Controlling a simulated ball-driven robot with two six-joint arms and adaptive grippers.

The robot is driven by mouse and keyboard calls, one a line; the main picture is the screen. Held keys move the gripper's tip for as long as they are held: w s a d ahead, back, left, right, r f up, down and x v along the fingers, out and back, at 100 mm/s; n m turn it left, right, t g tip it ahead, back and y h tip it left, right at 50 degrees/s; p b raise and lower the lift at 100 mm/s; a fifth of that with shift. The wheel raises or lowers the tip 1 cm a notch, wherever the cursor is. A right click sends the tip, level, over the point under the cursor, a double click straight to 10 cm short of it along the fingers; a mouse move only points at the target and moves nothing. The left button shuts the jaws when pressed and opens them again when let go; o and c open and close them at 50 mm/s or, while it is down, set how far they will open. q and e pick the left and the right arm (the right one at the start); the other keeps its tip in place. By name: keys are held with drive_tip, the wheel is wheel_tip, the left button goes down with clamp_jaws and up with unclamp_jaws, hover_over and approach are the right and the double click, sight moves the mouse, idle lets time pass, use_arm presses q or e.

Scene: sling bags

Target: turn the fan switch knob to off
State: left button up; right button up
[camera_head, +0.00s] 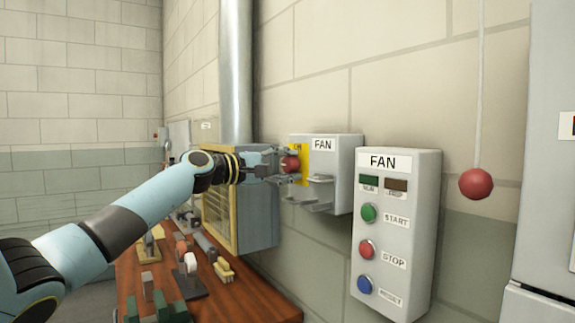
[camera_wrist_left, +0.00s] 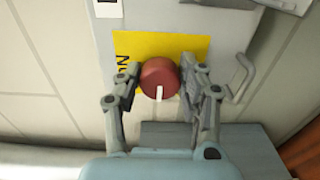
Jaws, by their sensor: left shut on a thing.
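The fan switch knob (camera_head: 290,164) is red and sits on a yellow plate (camera_head: 303,166) on the side of a grey box labelled FAN (camera_head: 343,160). In the left wrist view the knob (camera_wrist_left: 159,78) is round, with a white mark pointing to the bottom of the picture. The yellow plate (camera_wrist_left: 190,46) carries black lettering, mostly hidden. My left gripper (camera_head: 285,165) is shut on the knob, with one finger on each side; it also shows in the left wrist view (camera_wrist_left: 160,82). My right gripper is not in view.
A grey FAN panel (camera_head: 422,220) with green, red and blue buttons is on the wall at right. A red ball (camera_head: 476,183) hangs on a cord beside it. A wooden bench (camera_head: 262,302) with several tools lies below. A metal bracket (camera_head: 318,195) juts from the switch box.

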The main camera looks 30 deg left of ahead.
use_arm(q)
drive_tip(key=o, duration=1.2)
drive_tip(key=shift+a, duration=0.1)
drive_tip(key=shift+s, duration=0.1)
drive_tip(key=v, duration=0.7)
drive_tip(key=shift+s, duration=0.2)
drive_tip(key=shift+a, duration=0.1)
